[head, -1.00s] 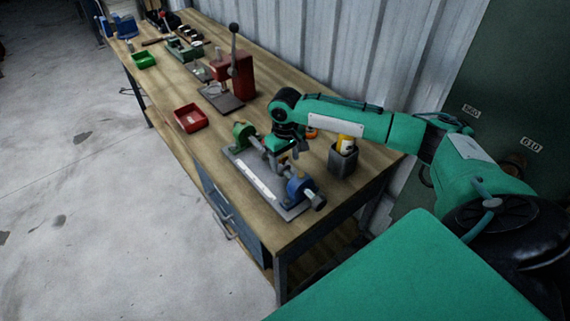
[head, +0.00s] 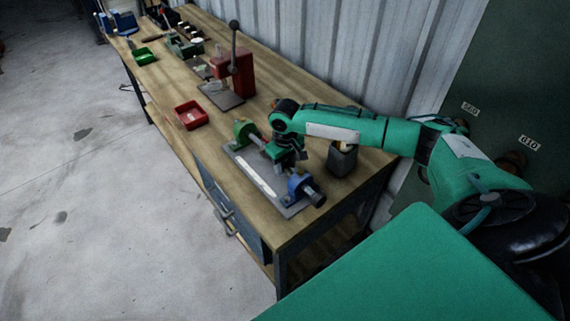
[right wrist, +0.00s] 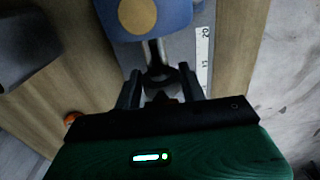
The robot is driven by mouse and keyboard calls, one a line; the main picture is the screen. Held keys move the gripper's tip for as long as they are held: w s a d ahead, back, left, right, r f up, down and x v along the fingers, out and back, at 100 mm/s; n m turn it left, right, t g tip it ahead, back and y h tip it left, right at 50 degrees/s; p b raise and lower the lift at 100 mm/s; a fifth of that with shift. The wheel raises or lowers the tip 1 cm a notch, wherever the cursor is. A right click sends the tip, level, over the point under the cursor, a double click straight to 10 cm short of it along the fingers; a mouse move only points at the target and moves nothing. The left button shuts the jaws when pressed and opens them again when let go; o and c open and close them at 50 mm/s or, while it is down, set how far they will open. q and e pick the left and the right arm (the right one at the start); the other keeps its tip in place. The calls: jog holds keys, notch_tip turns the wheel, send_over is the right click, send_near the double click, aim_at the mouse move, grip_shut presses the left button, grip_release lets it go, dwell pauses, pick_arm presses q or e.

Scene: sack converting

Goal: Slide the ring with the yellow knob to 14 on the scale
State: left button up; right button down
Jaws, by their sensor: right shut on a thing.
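A bench fixture with a grey base plate (head: 294,211) has a green end block (head: 243,130), a blue end block (head: 300,187) and a rod between them. A white scale strip (head: 256,174) lies along the plate. My right gripper (right wrist: 159,82) is shut on a dark ring (right wrist: 160,78) around the rod, close to the blue block (right wrist: 150,22). In the right wrist view the scale (right wrist: 203,52) runs right of the ring. Its 20 is readable near the blue block; the mark beside the ring is unclear. I cannot make out the yellow knob. My left gripper is not in view.
A dark grey cup (head: 342,160) stands right of the fixture, partly behind my right arm. A red tray (head: 191,115) and a red lever press (head: 235,72) stand farther back. The bench front edge is left of the fixture.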

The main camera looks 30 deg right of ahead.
jog(key=shift+w+a+r+p, duration=0.15)
jog(key=shift+w+p, duration=0.15)
jog(key=shift+w, duration=1.3)
jog(key=c, duration=0.8)
grip_release()
jog(key=shift+s, duration=0.1)
notch_tip(320, 180, up, 14)
jog(key=b, duration=0.3)
jog(key=shift+f, duration=0.2)
